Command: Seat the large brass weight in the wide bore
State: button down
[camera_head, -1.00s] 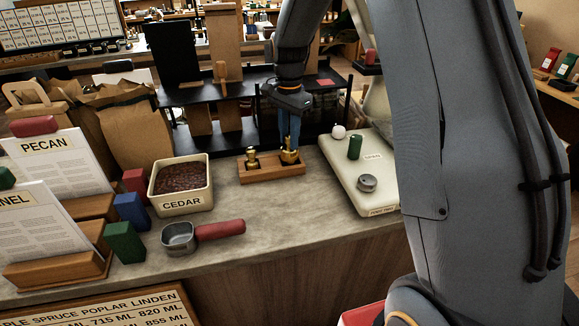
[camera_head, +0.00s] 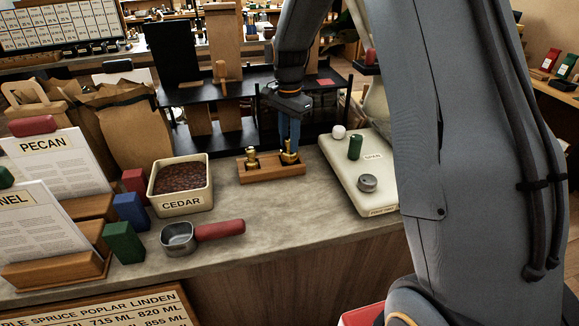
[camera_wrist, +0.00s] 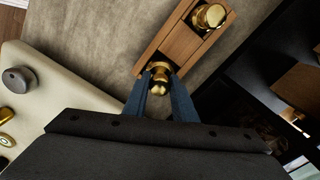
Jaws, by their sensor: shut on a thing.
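A wooden block (camera_head: 272,176) on the counter has places for weights. A brass weight (camera_head: 252,160) stands in its left part and shows at the top right in the wrist view (camera_wrist: 209,17). My gripper (camera_head: 289,152) is over the block's right part, pointing down, with its blue fingers shut on another brass weight (camera_wrist: 159,77). The held weight is upright, at or just inside the block's right end. Its lower part and the bore beneath it are hidden, so I cannot tell how deep it sits.
A CEDAR bin (camera_head: 181,203) and a red-handled scoop (camera_head: 217,230) are to the left. A black shelf (camera_head: 220,92) stands behind.

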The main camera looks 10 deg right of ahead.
jog(key=shift+f, duration=0.45)
dwell(0.5)
jog(key=c, duration=1.4)
grip_release()
notch_tip(320, 180, up, 8)
jog(key=b, duration=0.2)
jog(key=shift+f+b, duration=0.1)
jog(key=shift+b, duration=0.25)
jog(key=s+f+n, duration=0.2)
jog(key=s+n, duration=0.2)
jog(key=s, duration=0.4)
jog(key=s+d+f+n+t, duration=0.1)
jog(key=s+f+n, duration=0.2)
jog(key=s, duration=0.6)
jog(key=s+f+n, duration=0.3)
jog(key=s+n, duration=0.2)
jog(key=s, duration=0.3)
jog(key=shift+s+d+f+b, duration=0.15)
jog(key=shift+b, duration=0.2)
